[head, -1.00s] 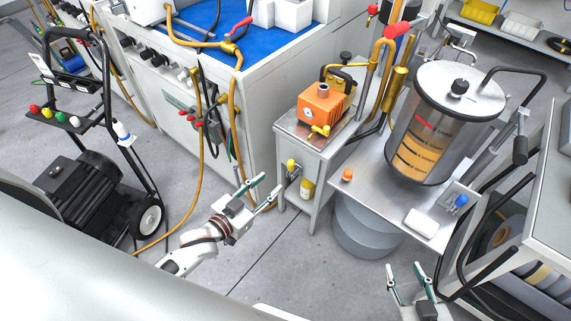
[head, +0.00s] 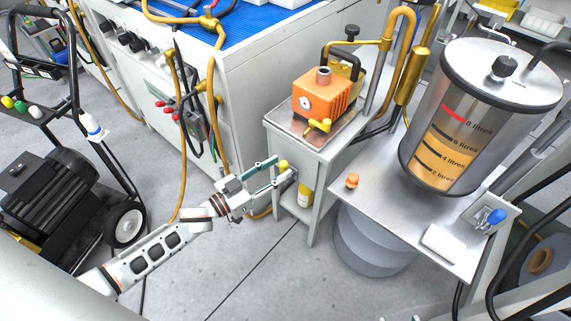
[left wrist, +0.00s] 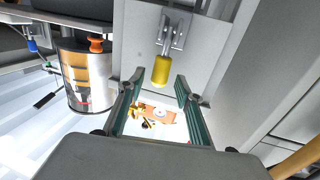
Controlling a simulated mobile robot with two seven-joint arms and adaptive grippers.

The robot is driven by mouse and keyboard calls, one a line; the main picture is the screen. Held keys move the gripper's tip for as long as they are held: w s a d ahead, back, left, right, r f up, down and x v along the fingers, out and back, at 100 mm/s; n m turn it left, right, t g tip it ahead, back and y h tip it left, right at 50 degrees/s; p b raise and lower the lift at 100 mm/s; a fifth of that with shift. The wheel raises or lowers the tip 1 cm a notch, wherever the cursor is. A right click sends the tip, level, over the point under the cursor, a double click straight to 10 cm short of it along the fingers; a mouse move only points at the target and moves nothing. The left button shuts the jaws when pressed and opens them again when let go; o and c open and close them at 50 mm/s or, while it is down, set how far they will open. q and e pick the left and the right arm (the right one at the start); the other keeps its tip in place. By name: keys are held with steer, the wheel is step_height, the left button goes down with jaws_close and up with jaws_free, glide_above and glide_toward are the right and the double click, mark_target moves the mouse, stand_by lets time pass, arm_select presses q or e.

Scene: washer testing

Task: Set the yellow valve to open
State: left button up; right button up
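The yellow valve handle (head: 283,165) is a small yellow knob on the side of the grey pump cabinet. In the left wrist view it is a yellow cylinder (left wrist: 163,68) on a metal stem and bracket, fixed to a grey panel. My left gripper (head: 284,168) is open, its teal fingers reaching to the cabinet side. In the left wrist view the fingers (left wrist: 160,80) lie on either side of the yellow handle's end, with gaps; I see no contact. My right gripper (head: 399,319) shows only as two separated fingertips at the bottom edge.
An orange pump (head: 323,93) with another yellow handle (head: 318,126) sits on the cabinet (head: 322,152). A clear tank (head: 490,110), an orange knob (head: 352,180) and a blue knob (head: 496,216) are to the right. Hoses hang at the left. The floor in front is clear.

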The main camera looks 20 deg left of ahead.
mark_target(284, 165)
arm_select(q)
steer(key=shift+x, duration=1.55)
arm_select(e)
steer(key=shift+w+a+r, duration=0.1)
steer(key=shift+a, duration=0.15)
arm_select(q)
steer(key=shift+c, duration=0.4)
